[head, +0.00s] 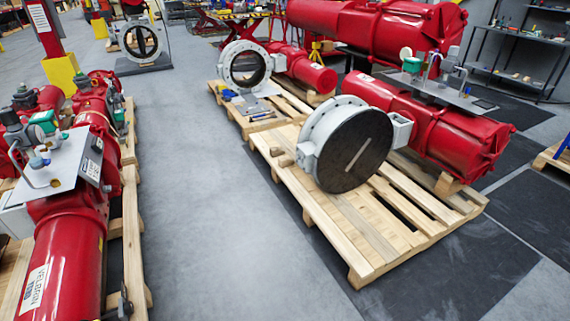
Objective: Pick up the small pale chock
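Small pale wooden pieces (286,160) lie on the near pallet (375,255), at the left foot of the grey valve with the dark disc. They are small in the picture, and I cannot tell for sure which one is the chock. A larger pale wooden block (447,185) sits under the right end of the red actuator on the same pallet. My gripper is not in view.
The grey valve (345,148) and red actuator (440,120) take up much of the near pallet. Another red actuator (65,265) on a pallet stands at left. A second valve (245,67) stands behind. The grey aisle floor (200,210) between is clear.

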